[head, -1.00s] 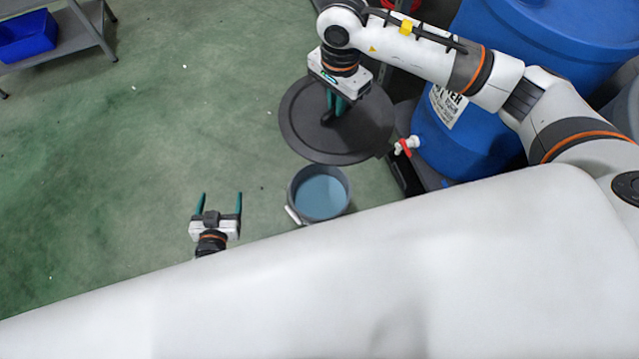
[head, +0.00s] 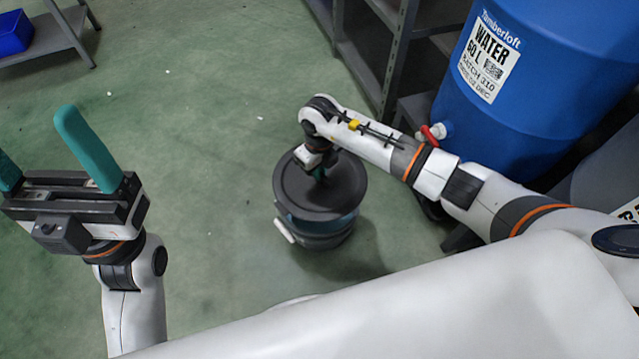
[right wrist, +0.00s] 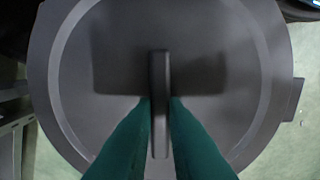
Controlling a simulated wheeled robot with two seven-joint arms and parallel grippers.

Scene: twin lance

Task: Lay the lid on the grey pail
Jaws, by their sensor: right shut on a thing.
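The dark round lid (head: 295,190) is over the grey pail (head: 318,238) in the head view and hides the pail's opening. A pale handle grip shows at the pail's left side. I cannot tell whether the lid touches the rim all round. My right gripper (head: 318,174) is at the lid's middle, shut on its upright handle. In the right wrist view the teal fingers close on both sides of the handle (right wrist: 160,95), and the lid (right wrist: 75,120) fills most of the picture. My left gripper (head: 48,155) is open and empty at the left, close to the camera, fingers wide apart.
A blue water barrel (head: 535,85) with a red-handled tap (head: 433,132) stands at the right, behind my right arm. A grey shelf (head: 392,60) is at the back. A blue bin (head: 12,32) is at the far left. The green floor left of the pail is clear.

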